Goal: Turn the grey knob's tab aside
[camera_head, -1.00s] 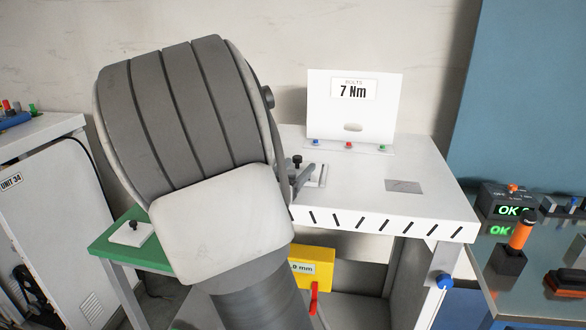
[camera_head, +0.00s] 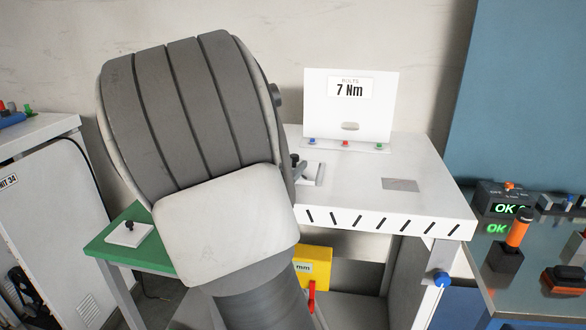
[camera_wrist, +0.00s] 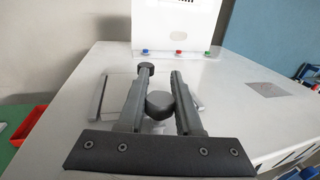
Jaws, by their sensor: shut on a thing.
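The round grey knob (camera_wrist: 160,103) stands on a pale plate (camera_wrist: 107,88) on the white bench (camera_wrist: 222,103). In the wrist view my gripper (camera_wrist: 161,80) is shut on it, with one finger on each side. Its tab cannot be made out clearly between the fingers. A small dark round cap (camera_wrist: 146,68) shows at the tip of the left finger. In the head view my arm hides most of the gripper and the grey knob; only a bit of the gripper (camera_head: 301,172) shows beside the dark cap (camera_head: 295,159).
A white panel (camera_head: 350,112) reading 7 Nm stands at the bench's back, with small coloured knobs before it. A green table (camera_head: 160,255) with another dark knob (camera_head: 129,225) is at left. The bench's right half is mostly clear.

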